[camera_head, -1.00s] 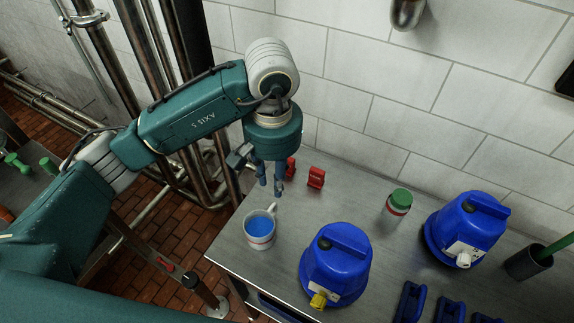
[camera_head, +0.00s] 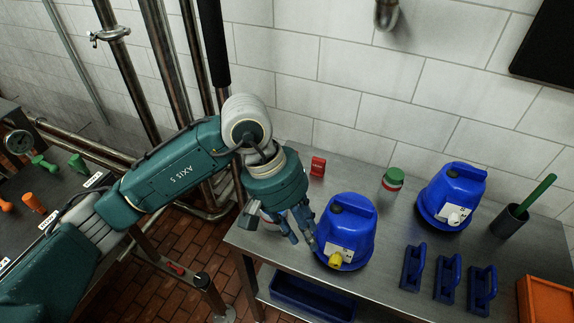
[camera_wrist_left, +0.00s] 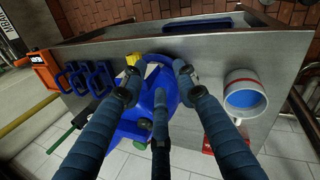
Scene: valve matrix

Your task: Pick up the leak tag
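A small red tag-like piece (camera_head: 318,166) with a pale marking stands upright at the back of the steel table; its lettering is too small to read for sure. Red also shows in the left wrist view (camera_wrist_left: 208,146), partly behind a finger. My left gripper (camera_head: 302,238) points down beside the nearer blue pump-like housing (camera_head: 346,228), to the left of it and in front of the red piece. In the left wrist view its fingers (camera_wrist_left: 158,92) are spread, with the blue housing (camera_wrist_left: 140,128) beyond them and nothing seen held. My right gripper is out of view.
A white mug with blue inside (camera_wrist_left: 245,98) stands near the gripper, mostly hidden in the head view. A green-lidded jar (camera_head: 393,180), a second blue housing (camera_head: 452,195), blue handled blocks (camera_head: 447,278), a dark cup (camera_head: 509,221) and an orange bin (camera_head: 546,300) stand to the right.

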